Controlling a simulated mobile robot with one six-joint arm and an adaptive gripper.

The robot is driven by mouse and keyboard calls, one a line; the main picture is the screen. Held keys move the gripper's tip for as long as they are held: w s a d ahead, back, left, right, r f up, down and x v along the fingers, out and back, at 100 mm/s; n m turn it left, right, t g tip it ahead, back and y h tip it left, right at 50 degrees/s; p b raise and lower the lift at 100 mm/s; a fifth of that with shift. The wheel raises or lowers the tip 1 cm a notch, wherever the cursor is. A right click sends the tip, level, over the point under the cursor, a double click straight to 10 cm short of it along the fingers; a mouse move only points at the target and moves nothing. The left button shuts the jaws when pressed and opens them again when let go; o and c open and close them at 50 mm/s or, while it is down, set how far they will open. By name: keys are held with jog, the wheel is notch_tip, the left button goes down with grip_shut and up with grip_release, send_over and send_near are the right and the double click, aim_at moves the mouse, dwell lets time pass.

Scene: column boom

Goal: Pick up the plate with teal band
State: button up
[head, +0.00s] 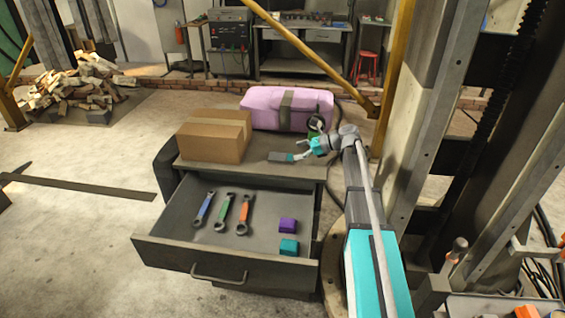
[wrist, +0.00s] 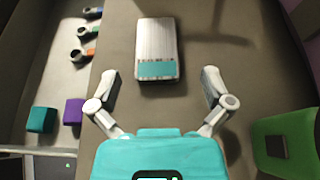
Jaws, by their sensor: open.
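The plate with teal band (head: 280,157) is a small light grey, ribbed slab lying flat on top of the grey drawer cabinet (head: 225,172). In the wrist view the plate (wrist: 157,40) is ahead of my gripper, with its teal band at the near end. My gripper (wrist: 160,74) is open and empty, its two fingers spread wider than the plate. The banded end lies about midway between the fingertips in the picture. I cannot tell the height gap between fingers and plate. In the head view my gripper (head: 304,153) is just right of the plate.
A green object (wrist: 285,145) is close at right in the wrist view. The open drawer (head: 215,258) holds several wrenches, a purple block (head: 288,225) and a teal block (head: 289,247).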

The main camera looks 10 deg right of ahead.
aim_at(276, 156)
jog(key=shift+x, duration=1.05)
jog(key=shift+s+b+x, duration=0.15)
jog(key=shift+b+x, duration=0.4)
jog(key=shift+x, duration=0.75)
jog(key=shift+s+b+x, duration=0.1)
jog(key=shift+b+x, duration=0.4)
jog(key=shift+x, duration=0.85)
jog(key=shift+a+r, duration=0.1)
jog(key=shift+r, duration=0.05)
jog(key=c, duration=1.3)
jog(key=shift+o, duration=0.2)
jog(key=shift+r, duration=0.2)
